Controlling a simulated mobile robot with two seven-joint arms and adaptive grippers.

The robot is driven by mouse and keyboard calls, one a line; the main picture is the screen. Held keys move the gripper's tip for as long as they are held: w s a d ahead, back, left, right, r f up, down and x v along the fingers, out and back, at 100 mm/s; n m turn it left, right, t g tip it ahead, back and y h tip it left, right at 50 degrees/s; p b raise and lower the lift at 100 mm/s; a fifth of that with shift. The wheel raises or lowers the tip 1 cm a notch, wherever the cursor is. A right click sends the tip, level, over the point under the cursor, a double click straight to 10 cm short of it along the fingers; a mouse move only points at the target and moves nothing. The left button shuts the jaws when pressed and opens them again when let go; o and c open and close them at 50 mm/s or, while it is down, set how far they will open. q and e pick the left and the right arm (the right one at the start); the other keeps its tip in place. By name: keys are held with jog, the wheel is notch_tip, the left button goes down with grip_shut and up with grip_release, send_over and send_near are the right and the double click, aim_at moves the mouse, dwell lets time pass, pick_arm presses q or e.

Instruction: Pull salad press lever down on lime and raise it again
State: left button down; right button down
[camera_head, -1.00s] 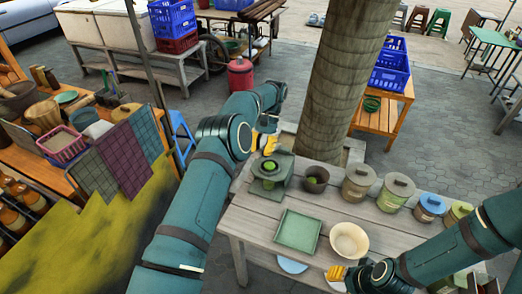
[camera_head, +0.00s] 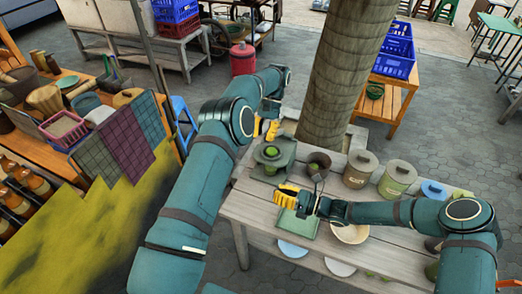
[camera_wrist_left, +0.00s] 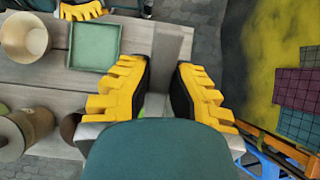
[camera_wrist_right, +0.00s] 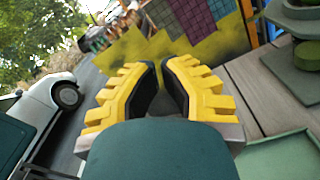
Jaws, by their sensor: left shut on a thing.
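The green salad press (camera_head: 268,168) stands at the left end of the grey plank table, with the lime (camera_head: 271,152) in its middle. The right wrist view shows part of the press (camera_wrist_right: 290,75) at its right edge. My left gripper (camera_head: 266,128) is just behind the press. Its yellow fingers stand either side of a flat grey bar in the left wrist view, seemingly the lever (camera_wrist_left: 172,48). The grip itself is partly hidden by the gripper body. My right gripper (camera_head: 284,196) hangs above the square green tray (camera_head: 300,226), its fingertips together and empty, in front of the press.
A brown cup (camera_head: 319,164) stands right of the press, and a cream bowl (camera_head: 350,234) partly lies under my right arm. Lidded canisters (camera_head: 360,170) line the table's back. A thick trunk (camera_head: 337,75) rises behind the table.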

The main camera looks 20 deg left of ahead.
jog(key=w+a+r+m+t+y, duration=0.2)
jog(key=w+a+r+m+t, duration=0.1)
jog(key=w+a+r, duration=0.4)
jog(key=shift+w+a+r+m, duration=0.45)
jog(key=shift+w+a, duration=0.4)
jog(key=shift+a, duration=0.4)
jog(key=shift+f, duration=0.1)
jog(key=shift+w+r+m+t, duration=0.4)
jog(key=shift+r+m, duration=0.4)
jog(key=shift+m, duration=0.05)
pick_arm(q)
jog(key=shift+f, duration=0.1)
